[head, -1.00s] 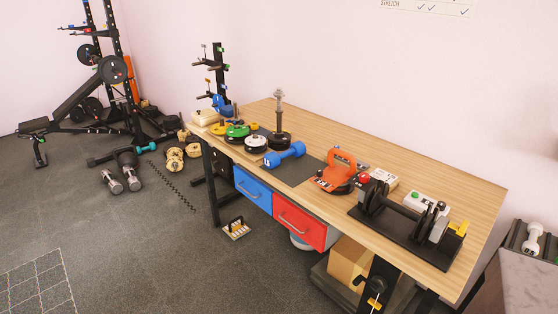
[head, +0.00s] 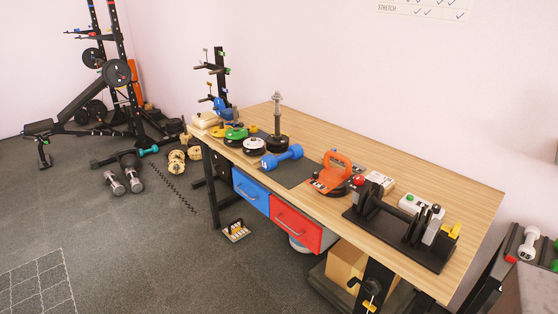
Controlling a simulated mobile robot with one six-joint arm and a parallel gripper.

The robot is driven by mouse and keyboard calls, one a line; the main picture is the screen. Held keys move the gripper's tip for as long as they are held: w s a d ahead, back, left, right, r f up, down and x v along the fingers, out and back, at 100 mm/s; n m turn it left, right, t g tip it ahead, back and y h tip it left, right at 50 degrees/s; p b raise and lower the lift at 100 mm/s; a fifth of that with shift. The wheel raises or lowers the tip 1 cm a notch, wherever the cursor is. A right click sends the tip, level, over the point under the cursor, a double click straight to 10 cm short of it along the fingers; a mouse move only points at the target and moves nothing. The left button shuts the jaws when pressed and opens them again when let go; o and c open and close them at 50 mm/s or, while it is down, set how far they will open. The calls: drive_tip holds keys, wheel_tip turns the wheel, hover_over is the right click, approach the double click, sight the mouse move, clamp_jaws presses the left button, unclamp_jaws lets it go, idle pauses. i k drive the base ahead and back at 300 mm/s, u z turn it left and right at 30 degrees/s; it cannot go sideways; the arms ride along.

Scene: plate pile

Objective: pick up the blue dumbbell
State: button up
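The blue dumbbell (head: 283,157) lies on its side on a dark mat (head: 297,173) near the front edge of the wooden table (head: 400,170). Its handle and both heads are in plain view, and nothing covers it. An orange kettlebell-shaped item (head: 335,170) stands to its right, apart from it. A black weight plate with a light top (head: 255,146) is close to its left. My gripper is not in view.
Several plates and a post (head: 277,130) crowd the table's left end. A black rack device (head: 405,232) fills its right end. Blue (head: 251,191) and red (head: 297,224) drawers hang below. Dumbbells (head: 115,182) lie on the floor at left; floor before the table is mostly open.

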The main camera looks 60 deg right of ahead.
sight(269, 162)
drive_tip(key=z, duration=0.05)
drive_tip(key=i, duration=0.95)
drive_tip(key=u, duration=0.05)
